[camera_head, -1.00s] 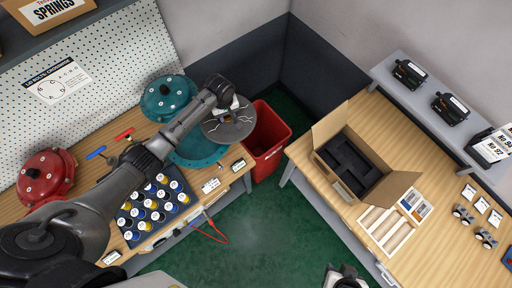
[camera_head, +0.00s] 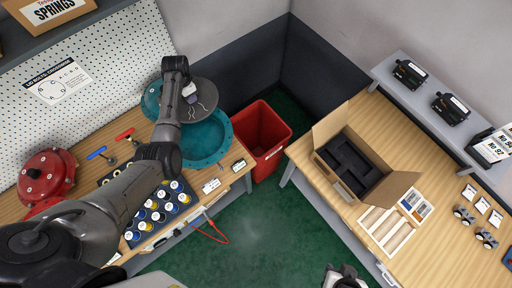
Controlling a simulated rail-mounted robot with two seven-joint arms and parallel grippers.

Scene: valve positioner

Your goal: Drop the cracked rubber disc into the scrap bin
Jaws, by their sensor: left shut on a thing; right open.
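The cracked rubber disc (camera_head: 205,97) is dark grey with pale crack lines. My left gripper (camera_head: 189,93) is shut on it, and the disc shows above the far edge of the open teal housing (camera_head: 212,152), left of the bin. Its height above the bench is hard to tell. The scrap bin (camera_head: 268,150) is red, open and stands on the floor between the two benches; no contents show in it. My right gripper (camera_head: 345,280) is open at the bottom edge of the view, away from all of these.
A teal cover (camera_head: 151,103) is partly hidden behind my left arm and the disc. A red cover (camera_head: 45,176), two T-handled tools (camera_head: 125,134) and a tray of small canisters (camera_head: 150,216) occupy the left bench. An open carton (camera_head: 380,185) stands on the right bench.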

